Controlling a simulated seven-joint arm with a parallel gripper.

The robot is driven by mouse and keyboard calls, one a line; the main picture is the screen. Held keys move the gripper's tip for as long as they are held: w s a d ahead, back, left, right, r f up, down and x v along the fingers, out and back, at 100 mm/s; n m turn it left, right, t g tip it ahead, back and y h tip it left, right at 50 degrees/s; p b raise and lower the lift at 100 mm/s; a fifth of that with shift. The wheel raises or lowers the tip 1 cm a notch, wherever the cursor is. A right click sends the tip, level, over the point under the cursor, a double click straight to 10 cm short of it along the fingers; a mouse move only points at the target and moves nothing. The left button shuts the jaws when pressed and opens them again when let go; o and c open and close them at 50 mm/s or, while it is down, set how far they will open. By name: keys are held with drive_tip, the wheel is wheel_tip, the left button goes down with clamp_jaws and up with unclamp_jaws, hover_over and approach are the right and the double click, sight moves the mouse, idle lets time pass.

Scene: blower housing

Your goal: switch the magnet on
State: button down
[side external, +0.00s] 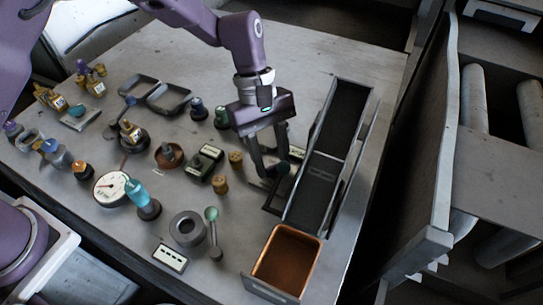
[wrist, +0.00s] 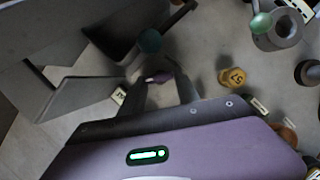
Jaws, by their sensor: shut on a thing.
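My gripper (side external: 271,172) points down beside the long dark tray, its fingers low over a low dark device with a pale label (side external: 259,183). In the wrist view my gripper (wrist: 158,82) is shut on a small dark purplish part (wrist: 158,77) between the fingertips. A dark teal round knob (wrist: 150,41) stands just beyond the fingertips. The same knob shows next to the fingers in the side view (side external: 284,168). The fingers partly hide the device. I cannot tell for certain which part is the magnet's switch, or its setting.
The long dark tray (side external: 350,160) stands close on the right, with an orange-brown bin (side external: 287,258) in front. Bare table shows behind the gripper.

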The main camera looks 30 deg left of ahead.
drive_tip(key=shift+r, duration=0.1)
drive_tip(key=c, duration=0.9)
unclamp_jaws()
drive_tip(key=v, duration=0.7)
